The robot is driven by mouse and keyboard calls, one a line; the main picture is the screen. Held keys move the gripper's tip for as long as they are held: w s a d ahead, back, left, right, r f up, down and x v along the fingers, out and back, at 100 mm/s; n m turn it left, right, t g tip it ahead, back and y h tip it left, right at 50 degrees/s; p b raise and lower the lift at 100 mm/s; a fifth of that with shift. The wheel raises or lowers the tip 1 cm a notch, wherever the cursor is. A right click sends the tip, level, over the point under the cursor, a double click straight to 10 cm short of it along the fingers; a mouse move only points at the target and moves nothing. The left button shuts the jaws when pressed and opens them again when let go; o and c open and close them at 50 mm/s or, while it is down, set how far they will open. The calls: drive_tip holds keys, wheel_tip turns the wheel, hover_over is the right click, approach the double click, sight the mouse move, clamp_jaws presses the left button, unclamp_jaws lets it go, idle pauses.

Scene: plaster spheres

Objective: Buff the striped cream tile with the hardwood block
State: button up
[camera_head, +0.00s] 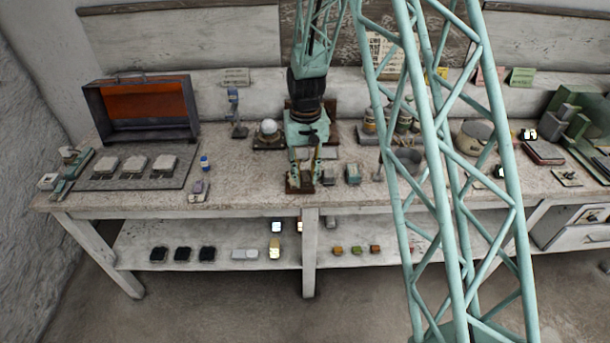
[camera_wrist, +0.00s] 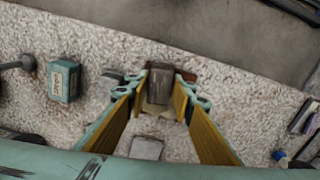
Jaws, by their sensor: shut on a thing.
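My gripper (camera_head: 304,178) is low over the front middle of the bench. In the wrist view its two yellow-lined fingers (camera_wrist: 161,88) are shut on a brown block (camera_wrist: 160,78), which fits the hardwood block. A cream patch (camera_wrist: 158,109) shows just under and behind the block, partly covered by it. I cannot make out stripes on it, nor whether the block touches it. A pale plain slab (camera_wrist: 147,147) lies between the fingers farther back, apart from the block.
A teal box (camera_head: 353,173) stands close right of my gripper. A blue bottle (camera_head: 205,163) and a tray (camera_head: 103,183) with pale square pieces are to the left. A white sphere on a stand (camera_head: 268,130) is behind. The bench's front edge (camera_head: 250,209) is near.

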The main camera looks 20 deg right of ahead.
drive_tip(key=shift+r, duration=0.1)
idle(0.3)
drive_tip(key=shift+w+r+p, duration=0.5)
drive_tip(key=shift+w+r, duration=0.15)
drive_tip(key=shift+w, duration=0.25)
drive_tip(key=shift+w+a+f, duration=0.1)
drive_tip(key=shift+w+a, duration=0.05)
drive_tip(key=shift+a, duration=0.6)
drive_tip(key=shift+w+a+f, duration=0.1)
drive_tip(key=shift+w+a, duration=0.05)
drive_tip(key=shift+a, duration=0.6)
drive_tip(key=shift+f+b, duration=0.5)
drive_tip(key=shift+f, duration=0.05)
drive_tip(key=shift+w, duration=0.1)
drive_tip(key=shift+w+d+r, duration=0.1)
drive_tip(key=shift+w, duration=0.25)
